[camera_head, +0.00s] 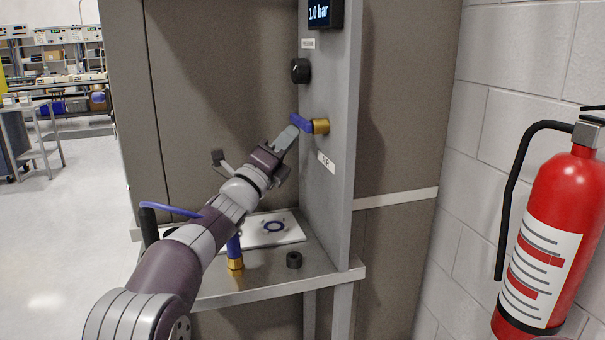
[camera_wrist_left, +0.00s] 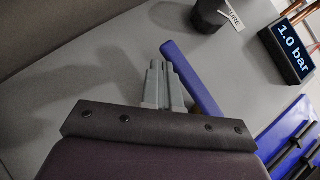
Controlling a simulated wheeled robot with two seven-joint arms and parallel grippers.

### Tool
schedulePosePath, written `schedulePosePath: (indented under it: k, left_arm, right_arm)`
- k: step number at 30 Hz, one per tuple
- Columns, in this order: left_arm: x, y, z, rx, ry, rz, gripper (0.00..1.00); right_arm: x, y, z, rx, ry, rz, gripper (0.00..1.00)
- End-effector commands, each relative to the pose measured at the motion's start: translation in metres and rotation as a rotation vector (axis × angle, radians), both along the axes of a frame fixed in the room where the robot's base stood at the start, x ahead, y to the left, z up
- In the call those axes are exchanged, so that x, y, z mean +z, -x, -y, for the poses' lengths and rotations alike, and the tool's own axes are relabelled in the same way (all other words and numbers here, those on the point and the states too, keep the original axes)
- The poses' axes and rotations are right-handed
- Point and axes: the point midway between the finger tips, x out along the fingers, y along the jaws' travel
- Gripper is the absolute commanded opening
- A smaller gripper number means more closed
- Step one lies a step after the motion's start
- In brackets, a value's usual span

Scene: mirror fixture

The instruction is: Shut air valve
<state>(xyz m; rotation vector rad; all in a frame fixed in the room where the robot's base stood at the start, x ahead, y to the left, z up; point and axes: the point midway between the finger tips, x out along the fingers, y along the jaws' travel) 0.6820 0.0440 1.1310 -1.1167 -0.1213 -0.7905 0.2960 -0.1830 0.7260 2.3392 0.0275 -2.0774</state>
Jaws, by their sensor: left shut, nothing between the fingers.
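The air valve has a brass body (camera_head: 320,126) and a blue lever (camera_head: 302,125) on the grey upright panel, just above a label reading AIR. In the left wrist view the blue lever (camera_wrist_left: 192,78) slants from upper left to lower right. My left gripper (camera_head: 291,136) is shut and empty, with its fingertips right beside the lever. In the left wrist view the closed fingertips (camera_wrist_left: 164,68) lie just left of the lever; I cannot tell whether they touch it. My right gripper is not in view.
A display (camera_head: 319,13) reads 1.0 bar above a black knob (camera_head: 300,71). The shelf below holds a white plate (camera_head: 290,231) with a blue ring, a black cap (camera_head: 294,260) and a brass-ended blue fitting (camera_head: 235,256). A red fire extinguisher (camera_head: 575,190) stands at right.

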Motion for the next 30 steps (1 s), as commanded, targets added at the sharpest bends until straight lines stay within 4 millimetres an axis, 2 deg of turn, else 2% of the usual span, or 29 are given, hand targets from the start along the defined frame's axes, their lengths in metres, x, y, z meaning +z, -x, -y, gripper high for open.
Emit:
schedulePosePath:
  k: [20,23,30]
  left_arm:
    - [0.002,-0.001,-0.001,0.000,0.000,0.000,0.00]
    - [-0.003,0.005,-0.005,0.000,0.000,-0.001,0.00]
    - [-0.023,0.036,-0.027,0.001,0.001,-0.002,0.00]
  right_arm:
    - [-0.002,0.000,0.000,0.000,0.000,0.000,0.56]
    - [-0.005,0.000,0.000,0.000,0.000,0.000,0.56]
    - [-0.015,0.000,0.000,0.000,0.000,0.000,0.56]
